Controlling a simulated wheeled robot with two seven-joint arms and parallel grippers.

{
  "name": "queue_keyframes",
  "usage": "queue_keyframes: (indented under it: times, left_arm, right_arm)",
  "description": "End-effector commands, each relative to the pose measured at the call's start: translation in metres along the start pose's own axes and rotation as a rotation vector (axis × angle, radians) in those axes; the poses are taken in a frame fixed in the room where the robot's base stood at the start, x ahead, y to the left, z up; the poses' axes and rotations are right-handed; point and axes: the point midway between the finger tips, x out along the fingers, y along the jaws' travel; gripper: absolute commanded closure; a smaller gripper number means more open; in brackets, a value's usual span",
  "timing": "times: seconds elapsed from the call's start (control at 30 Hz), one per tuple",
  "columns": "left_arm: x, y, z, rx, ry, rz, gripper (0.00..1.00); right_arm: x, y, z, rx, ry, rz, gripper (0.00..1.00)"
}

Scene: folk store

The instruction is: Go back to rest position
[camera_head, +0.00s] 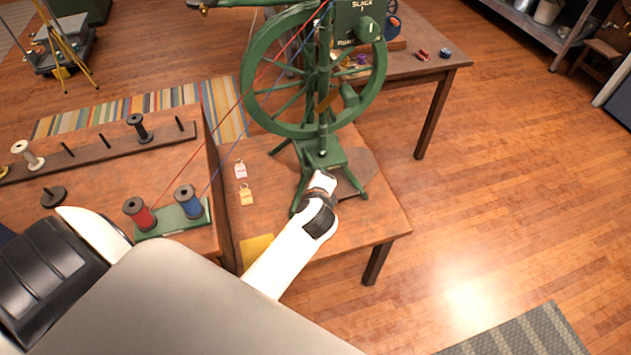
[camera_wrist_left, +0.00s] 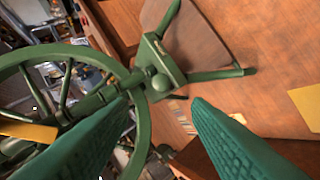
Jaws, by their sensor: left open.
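My left arm reaches in the head view to the base of a green spinning wheel (camera_head: 325,158) on a wooden table. Its fingers are hard to tell from the green wheel there. In the left wrist view my left gripper (camera_wrist_left: 161,100) is open, its two green textured fingers wide apart with nothing held between them. The spinning wheel's base and legs (camera_wrist_left: 162,68) show beyond the fingertips, and its large rim is at the left. Whether a finger touches it I cannot tell. My right gripper is in neither view.
A red spool (camera_head: 139,213) and a blue spool (camera_head: 188,202) stand on a green holder, with red and blue threads running up to the wheel. A peg rack (camera_head: 98,148) is at the left. Small tags (camera_head: 246,195) lie on the table. Open floor (camera_head: 500,190) lies to the right.

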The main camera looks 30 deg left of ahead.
Motion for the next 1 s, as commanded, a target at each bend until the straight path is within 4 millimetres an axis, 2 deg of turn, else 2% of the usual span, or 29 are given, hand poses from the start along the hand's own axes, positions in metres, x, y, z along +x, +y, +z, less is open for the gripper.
queue_keyframes:
  times: [0.6,0.7,0.77,0.87,0.97,1.0]
  left_arm:
    - [0.001,0.0,0.0,0.0,0.0,0.0,0.56]
    - [0.003,-0.007,0.004,-0.007,-0.011,-0.01,0.56]
    - [0.008,-0.02,0.013,-0.023,-0.033,-0.031,0.56]
    - [0.021,-0.063,0.037,-0.085,-0.095,-0.098,0.56]
    - [0.031,-0.13,0.067,-0.191,-0.168,-0.209,0.56]
    - [0.033,-0.159,0.077,-0.243,-0.193,-0.259,0.56]
  right_arm:
    - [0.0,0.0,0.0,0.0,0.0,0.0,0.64]
    - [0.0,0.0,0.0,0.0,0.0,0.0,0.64]
    - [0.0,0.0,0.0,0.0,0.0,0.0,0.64]
    - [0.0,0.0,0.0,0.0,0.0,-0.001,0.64]
    - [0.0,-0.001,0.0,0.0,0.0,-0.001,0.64]
    - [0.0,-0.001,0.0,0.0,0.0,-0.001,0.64]
